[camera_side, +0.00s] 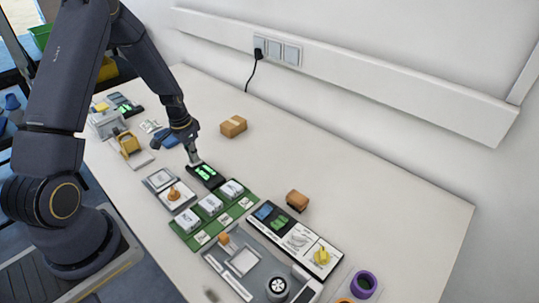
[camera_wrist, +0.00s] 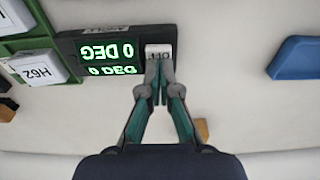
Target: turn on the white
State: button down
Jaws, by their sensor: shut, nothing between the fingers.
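In the wrist view a white switch (camera_wrist: 158,51) with small dark marks sits at the right end of a black display box (camera_wrist: 66,50). The box shows green "0 DEG" readouts, seen upside down. My gripper (camera_wrist: 159,72) is shut and empty, its fingertips at the near edge of the white switch and partly covering it. I cannot tell whether they touch it. In the side view my gripper (camera_side: 194,161) points down at the far end of the display box (camera_side: 207,175), whose readouts glow green. The switch is hidden there by my fingers.
A green tray (camera_side: 184,237) with white labelled blocks (camera_side: 210,204) lies next to the box. A grey plate with an orange knob (camera_side: 174,193) is close by. A cardboard box (camera_side: 233,126) and a blue object (camera_wrist: 296,58) lie near. Table toward the wall is mostly clear.

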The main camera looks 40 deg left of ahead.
jog(key=shift+r, duration=0.1)
notch_tip(320, 180, up, 14)
jog(key=w, duration=0.2)
dwell(0.4)
jog(key=shift+w, duration=0.1)
notch_tip(320, 180, up, 10)
jog(key=m+t, duration=0.2)
send_over(202, 162)
jog(key=w+d, duration=0.2)
jog(key=d, duration=0.3)
jog(key=s+d+r+t+y, duration=0.1)
jog(key=s+d+r+t, duration=0.1)
jog(key=s+d+r, duration=0.35)
jog(key=s+d+n, duration=0.1)
jog(key=s+d, duration=0.3)
jog(key=s, duration=0.3)
jog(key=s+d+n+h, duration=0.1)
jog(key=s+d, duration=0.3)
jog(key=s, duration=0.2)
jog(key=shift+s+d+r+t, duration=0.2)
jog(key=shift+s+r+t, duration=0.1)
jog(key=shift+s, duration=0.1)
